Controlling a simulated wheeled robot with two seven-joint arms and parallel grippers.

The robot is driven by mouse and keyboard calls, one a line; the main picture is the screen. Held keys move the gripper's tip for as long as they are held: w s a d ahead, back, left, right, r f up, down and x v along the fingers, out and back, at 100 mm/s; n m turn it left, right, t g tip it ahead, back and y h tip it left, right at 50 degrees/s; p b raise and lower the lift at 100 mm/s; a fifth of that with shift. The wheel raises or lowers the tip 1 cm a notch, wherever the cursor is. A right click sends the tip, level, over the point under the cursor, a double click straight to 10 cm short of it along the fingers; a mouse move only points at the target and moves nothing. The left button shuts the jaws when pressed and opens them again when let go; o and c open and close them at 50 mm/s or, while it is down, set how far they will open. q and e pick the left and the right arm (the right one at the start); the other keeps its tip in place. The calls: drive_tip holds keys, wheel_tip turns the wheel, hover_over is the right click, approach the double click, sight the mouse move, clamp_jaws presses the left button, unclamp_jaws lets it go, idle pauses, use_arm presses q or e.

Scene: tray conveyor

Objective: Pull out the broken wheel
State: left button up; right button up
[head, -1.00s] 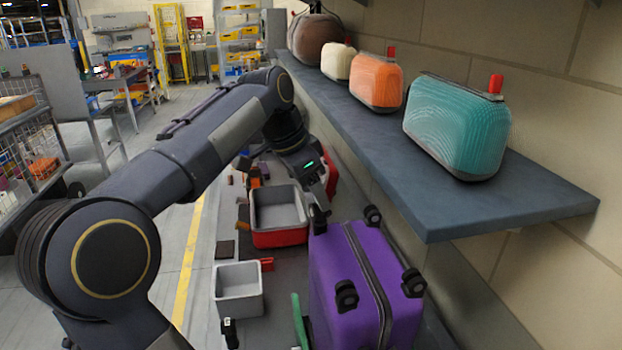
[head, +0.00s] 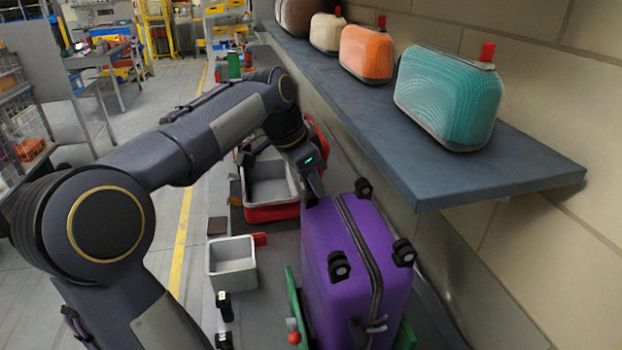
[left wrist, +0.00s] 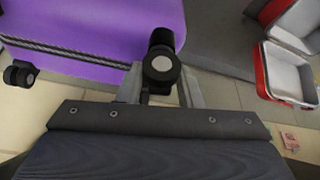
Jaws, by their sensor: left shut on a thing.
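A purple suitcase (head: 365,235) stands with its wheeled side up, and black wheels show at its corners. Three wheels stand clear: the far right wheel (head: 363,189), the near right wheel (head: 403,253) and the near left wheel (head: 339,266). My left gripper (head: 311,192) is at the far left corner. In the left wrist view its fingers (left wrist: 160,88) are shut on a black wheel (left wrist: 161,66), right beside the purple shell (left wrist: 95,25). The gripper mostly hides this wheel in the head view; I cannot see its damage. My right gripper is not in view.
A grey shelf (head: 440,165) with teal (head: 447,95), orange (head: 366,55) and cream (head: 326,33) cases overhangs on the right. A red-and-grey bin (head: 270,210) and a small grey bin (head: 232,262) lie left of the suitcase. Green tray edges (head: 293,300) flank it.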

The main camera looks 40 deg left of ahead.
use_arm(q)
drive_tip(key=shift+c, duration=1.3)
drive_tip(key=shift+r, duration=0.15)
drive_tip(key=shift+r, duration=0.1)
drive_tip(key=shift+r+p, duration=2.55)
drive_tip(key=shift+r, duration=0.1)
drive_tip(key=shift+r, duration=0.1)
wheel_tip(320, 180, up, 2)
drive_tip(key=shift+p, duration=0.6)
drive_tip(key=shift+r, duration=0.9)
